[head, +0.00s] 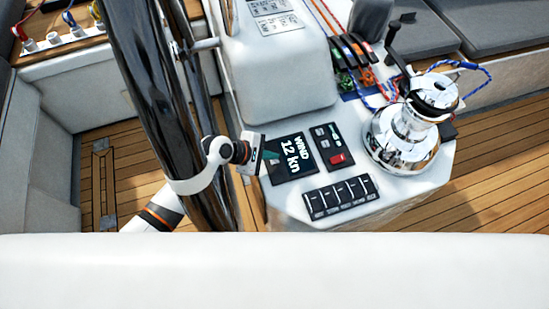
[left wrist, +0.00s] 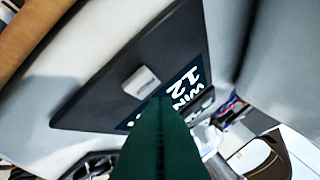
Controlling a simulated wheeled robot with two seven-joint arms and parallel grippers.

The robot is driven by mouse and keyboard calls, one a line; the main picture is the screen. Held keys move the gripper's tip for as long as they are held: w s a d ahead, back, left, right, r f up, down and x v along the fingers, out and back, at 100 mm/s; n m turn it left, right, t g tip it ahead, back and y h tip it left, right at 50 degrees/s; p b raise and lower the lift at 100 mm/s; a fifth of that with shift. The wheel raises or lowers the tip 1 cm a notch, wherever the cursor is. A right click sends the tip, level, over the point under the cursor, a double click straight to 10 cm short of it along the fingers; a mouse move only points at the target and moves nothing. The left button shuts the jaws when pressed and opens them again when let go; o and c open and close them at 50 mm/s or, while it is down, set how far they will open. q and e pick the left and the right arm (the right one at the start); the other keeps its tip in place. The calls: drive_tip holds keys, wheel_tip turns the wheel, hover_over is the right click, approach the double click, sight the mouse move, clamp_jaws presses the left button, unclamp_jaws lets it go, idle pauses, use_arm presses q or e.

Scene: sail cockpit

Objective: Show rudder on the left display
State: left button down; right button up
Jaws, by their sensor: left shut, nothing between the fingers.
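The left display (head: 292,158) is a dark square screen on the white console, and it reads "WIND 12 kn". It also shows tilted and close in the left wrist view (left wrist: 100,92), with a light square button (left wrist: 141,82) on its frame. My left gripper (head: 269,155) is shut and empty, with its green fingertips at the display's left edge. In the left wrist view the green fingers (left wrist: 166,120) hide part of the screen. I cannot tell whether they touch it. My right gripper is not in view.
A panel with a red button (head: 337,158) and a row of black switches (head: 340,196) lie right of and below the display. A chrome winch (head: 405,130) stands further right. The dark steering wheel (head: 165,100) rises close beside my left arm.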

sight(271, 163)
use_arm(q)
drive_tip(key=shift+f, duration=0.1)
idle(0.5)
drive_tip(key=shift+f, duration=0.35)
drive_tip(key=shift+f, duration=0.45)
idle(0.8)
drive_tip(key=shift+r, duration=0.1)
drive_tip(key=shift+r+p, duration=0.75)
drive_tip(key=shift+p, duration=0.1)
drive_tip(key=shift+r, duration=0.1)
wheel_tip(271, 163, up, 5)
drive_tip(key=p, duration=0.5)
drive_tip(key=shift+p, duration=0.35)
